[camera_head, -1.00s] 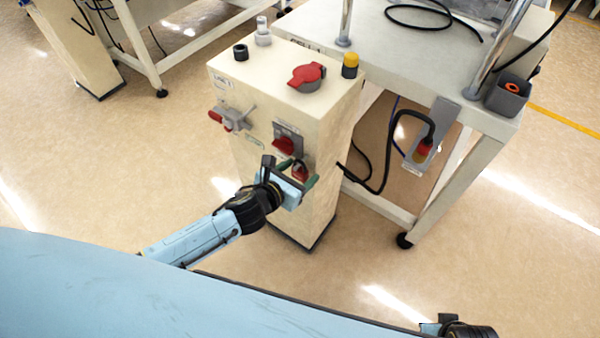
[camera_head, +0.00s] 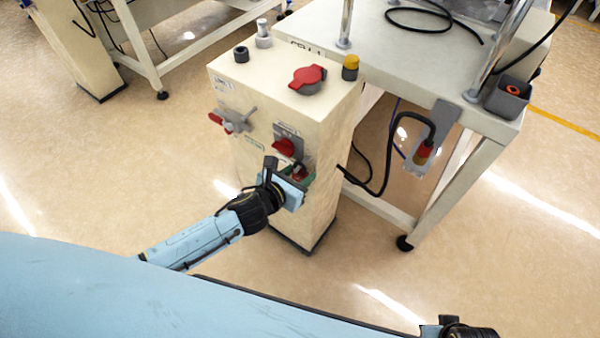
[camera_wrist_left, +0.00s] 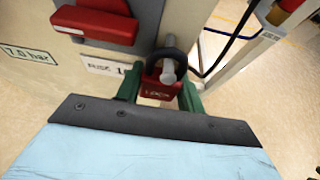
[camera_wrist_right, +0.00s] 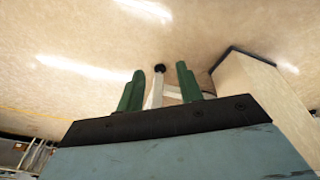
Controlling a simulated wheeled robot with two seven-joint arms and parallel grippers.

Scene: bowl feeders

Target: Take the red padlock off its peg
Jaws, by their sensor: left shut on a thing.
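The red padlock (camera_wrist_left: 158,88) hangs with its dark shackle around a grey peg (camera_wrist_left: 169,70) on the front of the cream cabinet. It also shows small and partly covered in the head view (camera_head: 300,172). My left gripper (camera_wrist_left: 160,92) has its green fingers on both sides of the padlock body and is shut on it. It also shows at the cabinet front in the head view (camera_head: 302,178). My right gripper (camera_wrist_right: 159,90) has its green fingers apart with nothing between them.
A red rotary switch (camera_head: 288,147) sits just above the padlock, and a red-handled valve (camera_head: 230,120) is to its left. A red knob (camera_head: 307,78) is on the cabinet top (camera_head: 270,75). A black cable (camera_head: 375,185) hangs at right by the table (camera_head: 420,60).

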